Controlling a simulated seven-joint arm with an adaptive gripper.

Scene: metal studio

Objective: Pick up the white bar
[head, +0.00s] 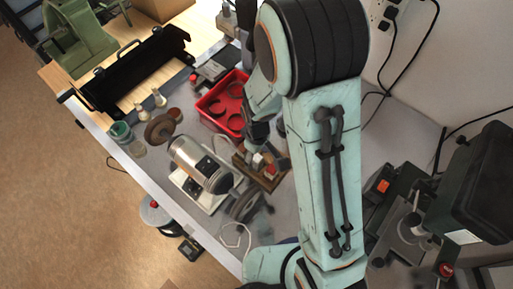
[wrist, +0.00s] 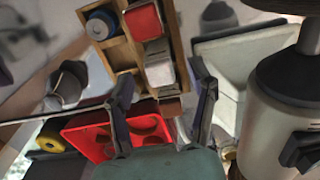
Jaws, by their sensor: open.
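A small wooden box with compartments (wrist: 124,56) shows in the wrist view. In its right-hand column lies a whitish block (wrist: 159,68), which looks like the white bar, below a red-topped block (wrist: 143,21). My gripper (wrist: 161,74) is open, with its fingers on either side of the whitish block in the picture. I cannot tell whether they touch it or how far above it they are. In the head view my gripper (head: 254,146) points down at the wooden box (head: 266,182), and my arm partly hides the box.
A red tray (head: 231,92) stands beside the box, and it also shows in the wrist view (wrist: 94,139). A bench grinder (head: 197,163) stands close by on the left. A green drill press (head: 478,180) is at the right. Some grey tabletop near the front is bare.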

